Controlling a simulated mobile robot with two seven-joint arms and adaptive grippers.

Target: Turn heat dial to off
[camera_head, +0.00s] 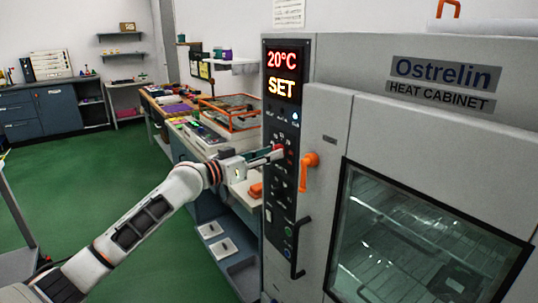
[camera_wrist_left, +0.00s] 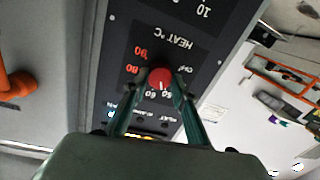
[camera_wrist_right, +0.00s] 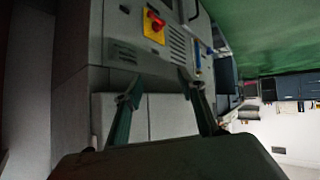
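The heat dial (camera_wrist_left: 159,78) is a round red knob on the dark control panel (camera_wrist_left: 185,43) of the heat cabinet (camera_head: 325,115). In the left wrist view its white mark points toward the 50–60 side, away from the OFF label. My left gripper (camera_wrist_left: 160,80) has one fingertip on each side of the knob and looks closed on it. In the head view this gripper (camera_head: 279,152) reaches the panel and hides most of the dial. The panel display (camera_head: 282,75) reads 20°C SET. My right gripper (camera_wrist_right: 160,78) is open and empty in the right wrist view.
An orange door handle (camera_head: 308,170) sticks out right of the panel. A dark bar handle (camera_head: 299,250) is lower down. A red switch on a yellow plate (camera_wrist_right: 154,36) shows on a grey housing in the right wrist view. A cluttered bench (camera_head: 200,135) stands left of the cabinet.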

